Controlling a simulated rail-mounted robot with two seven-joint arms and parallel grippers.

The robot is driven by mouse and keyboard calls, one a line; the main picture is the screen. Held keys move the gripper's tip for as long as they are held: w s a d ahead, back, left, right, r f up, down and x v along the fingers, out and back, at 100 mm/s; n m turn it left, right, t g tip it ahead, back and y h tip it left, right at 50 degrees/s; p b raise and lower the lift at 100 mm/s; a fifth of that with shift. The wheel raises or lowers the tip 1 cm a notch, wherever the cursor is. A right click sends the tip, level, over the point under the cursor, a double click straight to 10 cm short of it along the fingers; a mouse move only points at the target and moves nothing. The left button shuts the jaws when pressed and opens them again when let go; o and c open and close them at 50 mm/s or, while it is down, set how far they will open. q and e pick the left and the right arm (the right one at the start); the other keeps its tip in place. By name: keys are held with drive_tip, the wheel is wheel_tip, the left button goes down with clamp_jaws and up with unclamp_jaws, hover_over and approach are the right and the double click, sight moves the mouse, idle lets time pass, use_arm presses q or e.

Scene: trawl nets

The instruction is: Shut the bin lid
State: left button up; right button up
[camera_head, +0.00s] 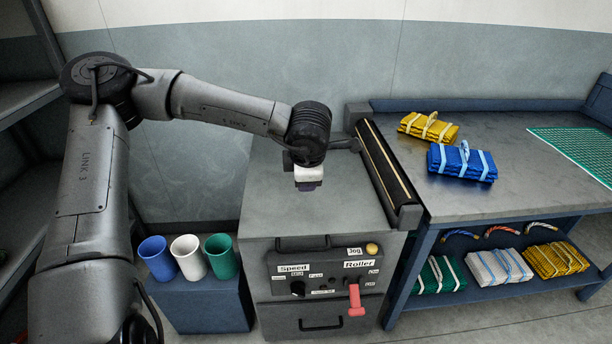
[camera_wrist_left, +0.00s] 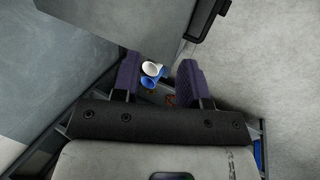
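No bin lid can be made out for certain in either view. The grey cabinet (camera_head: 310,210) has a flat top, a front handle (camera_head: 302,243) near its upper edge and a control panel; I cannot tell whether it holds the bin. A grey panel with a dark bar (camera_wrist_left: 205,20) fills the top of that view. My right gripper is in neither view.
Blue, white (camera_head: 189,256) and green cups stand on a blue box (camera_head: 206,305) left of the cabinet. A red lever (camera_head: 355,299) sticks out of the panel. A roller (camera_head: 388,175) and a bench (camera_head: 485,195) with folded nets (camera_head: 462,162) lie to the right.

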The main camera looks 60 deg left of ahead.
use_arm(q)
drive_tip(key=p+v, duration=0.3)
drive_tip(key=v, duration=1)
drive_tip(key=shift+d+p, duration=0.3)
drive_tip(key=shift+p, duration=0.1)
